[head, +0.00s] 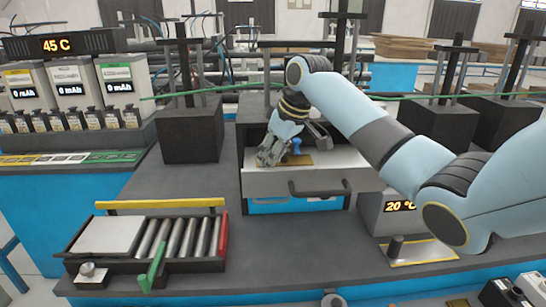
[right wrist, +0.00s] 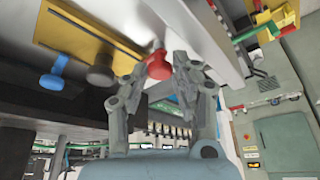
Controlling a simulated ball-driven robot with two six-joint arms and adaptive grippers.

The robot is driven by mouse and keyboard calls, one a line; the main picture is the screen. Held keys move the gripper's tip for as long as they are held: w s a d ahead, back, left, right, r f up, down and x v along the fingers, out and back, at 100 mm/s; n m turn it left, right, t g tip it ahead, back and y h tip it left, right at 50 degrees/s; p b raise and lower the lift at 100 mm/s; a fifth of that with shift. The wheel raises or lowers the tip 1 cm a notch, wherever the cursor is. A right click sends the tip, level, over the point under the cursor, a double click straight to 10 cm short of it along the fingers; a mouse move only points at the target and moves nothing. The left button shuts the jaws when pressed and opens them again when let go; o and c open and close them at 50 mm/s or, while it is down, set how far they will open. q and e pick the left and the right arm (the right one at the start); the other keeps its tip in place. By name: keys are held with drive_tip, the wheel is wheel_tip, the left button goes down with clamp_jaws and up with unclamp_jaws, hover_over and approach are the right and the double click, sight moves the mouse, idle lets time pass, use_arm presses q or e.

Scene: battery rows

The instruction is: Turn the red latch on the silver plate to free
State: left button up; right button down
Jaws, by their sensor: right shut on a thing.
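My right gripper (right wrist: 168,74) is shut on the latch, with a finger on each side. In the head view my right gripper (head: 268,156) reaches down to the plate and hides the latch. A blue knob (head: 296,146) is close beside it on a brass-coloured strip (head: 300,160). The right wrist view also shows the blue knob (right wrist: 52,75) and a dark knob (right wrist: 100,72) beside the latch. My left gripper is not in view.
A drawer front with a dark handle (head: 320,187) faces forward below the plate. Dark block stands (head: 190,130) rise at both sides. A roller tray (head: 150,285) with red and green parts sits at the front left. The front middle of the bench is clear.

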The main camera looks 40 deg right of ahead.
drive_tip(key=n+y, duration=0.1)
drive_tip(key=n, duration=0.2)
drive_tip(key=n+g+y, duration=0.1)
drive_tip(key=n, duration=0.1)
drive_tip(key=shift+w+d+n, duration=0.15)
drive_tip(key=shift+d+n, duration=0.05)
drive_tip(key=shift+n, duration=0.2)
drive_tip(key=n+g+b, duration=0.1)
drive_tip(key=n, duration=0.2)
drive_tip(key=shift+w+n+y, duration=0.15)
drive_tip(key=shift+n+y, duration=0.15)
drive_tip(key=shift+y, duration=0.1)
drive_tip(key=n+g+b, duration=0.1)
drive_tip(key=n+b, duration=0.1)
drive_tip(key=n, duration=0.1)
drive_tip(key=shift+w+f+n+g+b, duration=0.1)
drive_tip(key=shift+n+g+b, duration=0.2)
drive_tip(key=shift+g, duration=0.1)
drive_tip(key=shift+n+g+b, duration=0.8)
drive_tip(key=shift+n+b, duration=0.65)
drive_tip(key=shift+n, duration=0.65)
drive_tip(key=c, duration=1.1)
unclamp_jaws()
drive_tip(key=shift+w, duration=0.1)
drive_tip(key=shift+o, duration=0.2)
